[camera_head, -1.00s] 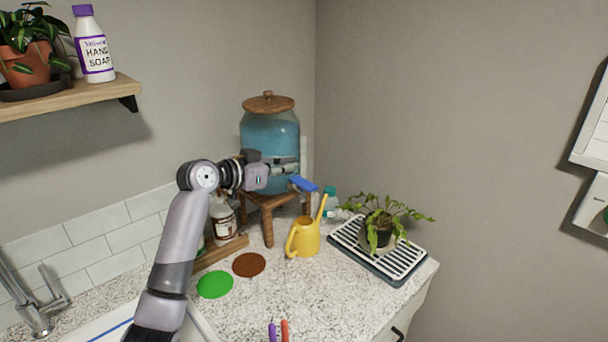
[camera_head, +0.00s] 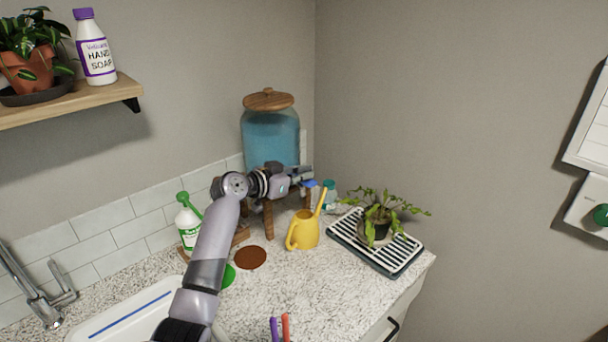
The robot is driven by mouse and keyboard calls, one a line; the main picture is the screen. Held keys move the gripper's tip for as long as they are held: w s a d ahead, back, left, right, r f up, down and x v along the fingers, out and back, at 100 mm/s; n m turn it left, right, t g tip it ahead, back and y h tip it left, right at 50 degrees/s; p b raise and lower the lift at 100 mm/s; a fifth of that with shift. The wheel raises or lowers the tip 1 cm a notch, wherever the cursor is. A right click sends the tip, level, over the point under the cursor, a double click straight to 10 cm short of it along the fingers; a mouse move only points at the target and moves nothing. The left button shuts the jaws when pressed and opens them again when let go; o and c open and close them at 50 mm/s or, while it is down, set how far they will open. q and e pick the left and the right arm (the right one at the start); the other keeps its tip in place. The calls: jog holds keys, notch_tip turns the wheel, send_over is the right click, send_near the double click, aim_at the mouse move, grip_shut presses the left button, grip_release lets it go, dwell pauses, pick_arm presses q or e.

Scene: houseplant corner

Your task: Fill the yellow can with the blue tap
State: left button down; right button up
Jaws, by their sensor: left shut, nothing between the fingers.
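The yellow can (camera_head: 304,232), a watering can with a long spout, stands upright on the speckled counter in front of the water dispenser. The dispenser (camera_head: 270,136) is a glass jar of blue water with a wooden lid on a wooden stand. Its blue tap (camera_head: 310,184) shows just above the can, near the spout. My left gripper (camera_head: 304,177) is shut and empty, right at the blue tap. I cannot tell whether it touches the tap. My left arm hides part of the jar's base and stand. My right gripper is not in view.
A potted fern (camera_head: 377,222) sits on a striped drip tray (camera_head: 347,250) right of the can. A white and green spray bottle (camera_head: 188,226) stands left of my arm. A brown disc (camera_head: 250,257) and a green disc lie on the counter. Pens (camera_head: 286,326) lie at the front.

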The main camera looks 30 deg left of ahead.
aim_at(308, 185)
pick_arm(q)
jog(key=f+m+b, duration=0.1)
jog(key=b, duration=0.2)
jog(key=f+m+y+b, duration=0.1)
jog(key=b, duration=0.2)
jog(key=shift+s+d+f+m, duration=0.2)
jog(key=shift+d+f+m, duration=0.1)
jog(key=shift+d+f, duration=0.05)
jog(key=shift+d+f+m+t+b, duration=0.1)
jog(key=shift+f+m+t+b, duration=0.15)
jog(key=shift+m+b, duration=0.3)
jog(key=shift+r+p, duration=0.3)
dwell(6.2)
